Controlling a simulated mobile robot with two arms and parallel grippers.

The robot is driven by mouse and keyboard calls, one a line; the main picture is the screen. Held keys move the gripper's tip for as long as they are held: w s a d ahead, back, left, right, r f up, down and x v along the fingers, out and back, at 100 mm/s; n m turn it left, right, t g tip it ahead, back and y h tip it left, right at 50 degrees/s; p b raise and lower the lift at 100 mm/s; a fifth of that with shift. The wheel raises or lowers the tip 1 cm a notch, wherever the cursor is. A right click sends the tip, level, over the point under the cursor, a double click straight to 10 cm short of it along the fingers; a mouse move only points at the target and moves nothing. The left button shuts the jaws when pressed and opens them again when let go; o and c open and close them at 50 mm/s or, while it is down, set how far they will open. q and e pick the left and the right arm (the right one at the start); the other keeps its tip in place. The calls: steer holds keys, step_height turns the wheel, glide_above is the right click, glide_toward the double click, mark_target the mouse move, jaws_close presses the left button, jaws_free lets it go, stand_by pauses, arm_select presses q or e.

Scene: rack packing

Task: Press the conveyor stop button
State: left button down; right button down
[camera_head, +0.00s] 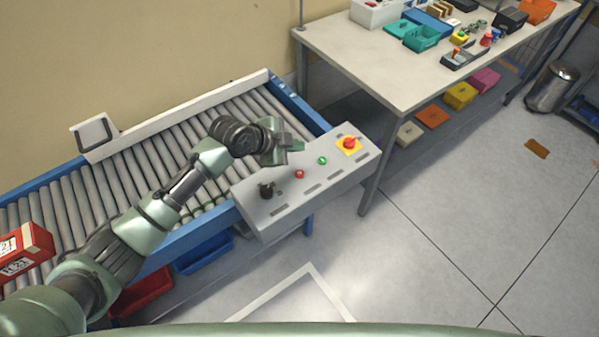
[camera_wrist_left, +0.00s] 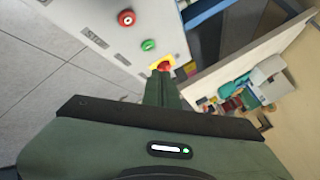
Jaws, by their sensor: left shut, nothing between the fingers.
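The grey control panel (camera_head: 318,183) stands at the conveyor's front edge. On it are a small red button (camera_head: 299,174), a green button (camera_head: 323,160), a black knob (camera_head: 266,190) and a larger red knob on a yellow plate (camera_head: 349,143). My left gripper (camera_head: 288,147) is shut and empty, near the panel's back edge, left of the yellow plate. In the left wrist view, its closed fingers (camera_wrist_left: 162,92) partly cover the yellow plate with the red knob (camera_wrist_left: 164,66). The green button (camera_wrist_left: 148,45) and small red button (camera_wrist_left: 126,18) also show there. Contact with the panel cannot be made out.
The roller conveyor (camera_head: 150,160) lies under my left arm, with a red box (camera_head: 24,252) at its left. A worktable (camera_head: 385,75) with bins and tools stands at the back right. The floor (camera_head: 440,200) in front of it is clear.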

arm_select(q)
steer(key=shift+f, duration=0.1)
steer(key=b, duration=0.7)
glide_above(297, 175)
step_height(297, 175, down, 8)
steer(key=shift+r, duration=0.2)
steer(key=shift+f, duration=0.5)
stand_by(0.6)
steer(key=shift+f, duration=0.15)
stand_by(0.3)
steer(key=shift+f+b, duration=0.3)
steer(key=shift+b, duration=0.1)
